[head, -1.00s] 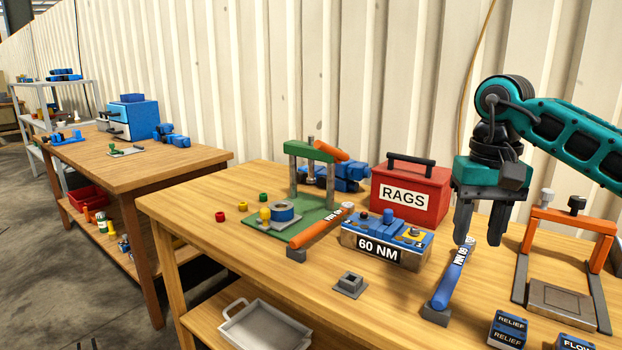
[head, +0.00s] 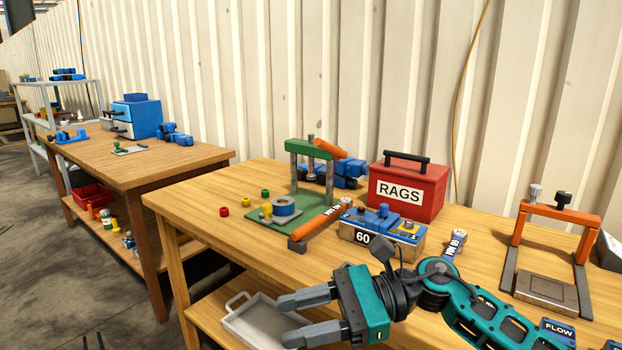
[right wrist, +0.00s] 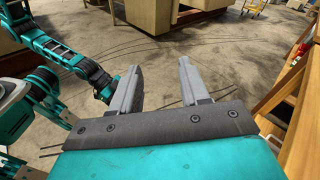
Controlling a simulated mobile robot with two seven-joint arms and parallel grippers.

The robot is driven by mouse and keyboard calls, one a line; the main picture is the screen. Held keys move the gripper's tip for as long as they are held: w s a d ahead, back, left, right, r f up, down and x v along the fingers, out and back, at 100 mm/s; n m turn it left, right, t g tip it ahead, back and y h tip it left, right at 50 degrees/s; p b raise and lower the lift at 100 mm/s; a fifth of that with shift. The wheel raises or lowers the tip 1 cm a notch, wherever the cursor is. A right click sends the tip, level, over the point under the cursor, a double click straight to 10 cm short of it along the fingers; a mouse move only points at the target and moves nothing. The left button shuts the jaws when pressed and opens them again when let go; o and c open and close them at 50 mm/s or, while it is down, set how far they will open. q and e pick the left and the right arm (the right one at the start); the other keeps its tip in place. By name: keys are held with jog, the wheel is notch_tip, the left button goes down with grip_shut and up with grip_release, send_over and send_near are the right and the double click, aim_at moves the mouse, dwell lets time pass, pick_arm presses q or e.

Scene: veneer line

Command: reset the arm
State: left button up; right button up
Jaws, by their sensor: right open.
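My right gripper (head: 286,320) is open and empty. In the head view it points left, low in front of the workbench's front edge, near the grey tray on the lower shelf. My right arm comes in from the lower right and crosses the front of the bench.
The workbench (head: 190,205) holds a green press, a red RAGS box (head: 408,190), a blue 60 NM block (head: 383,224), an orange-handled wrench (head: 320,224) and an orange frame (head: 555,222). A grey tray (head: 262,320) sits on the lower shelf. Floor at left is open.

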jog(key=w+d+f+n+t+h, duration=0.1)
jog(key=d+f+n+t+h, duration=0.35)
jog(key=n+t, duration=0.85)
jog(key=w+d+f+n+t+h, duration=0.15)
jog(key=d+f+n+t, duration=0.45)
jog(key=n, duration=1.3)
jog(key=s+d+f+m+g+h, duration=0.2)
jog(key=s+d+f+m+h, duration=0.2)
jog(key=s+f+m, duration=0.3)
jog(key=s+d+f+m+g+h+p, duration=0.1)
jog(key=s+d+f+m+g+h, duration=0.2)
jog(key=s+f+m, duration=0.5)
notch_tip(320, 180, down, 3)
jog(key=shift+d+r+m+h, duration=0.1)
jog(key=shift+d+m+h, duration=0.45)
jog(key=shift+d, duration=0.2)
